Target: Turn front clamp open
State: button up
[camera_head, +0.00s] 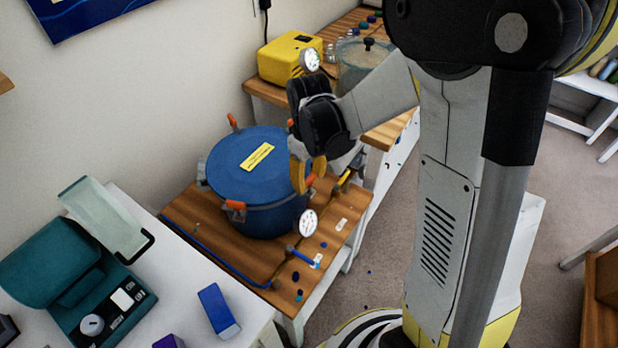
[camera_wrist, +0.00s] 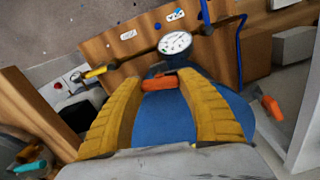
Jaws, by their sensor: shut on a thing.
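The blue pot (camera_head: 237,171) stands on a wooden-topped stand with its flat blue lid on and a yellow label on top. Orange-handled clamps sit around its rim. My gripper (camera_head: 303,184) reaches down at the pot's right side. In the wrist view, its yellow fingers (camera_wrist: 160,88) are closed on either side of an orange clamp handle (camera_wrist: 159,82), against the blue lid. The same handle shows partly behind the fingers in the head view (camera_head: 311,180). Another clamp (camera_head: 235,208) is at the lower left rim, and one (camera_head: 232,121) at the back.
A yellow pump box (camera_head: 290,58) and a glass vessel (camera_head: 362,66) sit on the bench behind. A teal case (camera_head: 62,268) is on the left table.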

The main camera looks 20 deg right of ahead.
aim_at(309, 178)
jog(key=shift+n, duration=0.8)
jog(key=o, duration=1.2)
jog(key=shift+c, duration=0.2)
jog(key=shift+r, duration=0.1)
notch_tip(309, 178, up, 12)
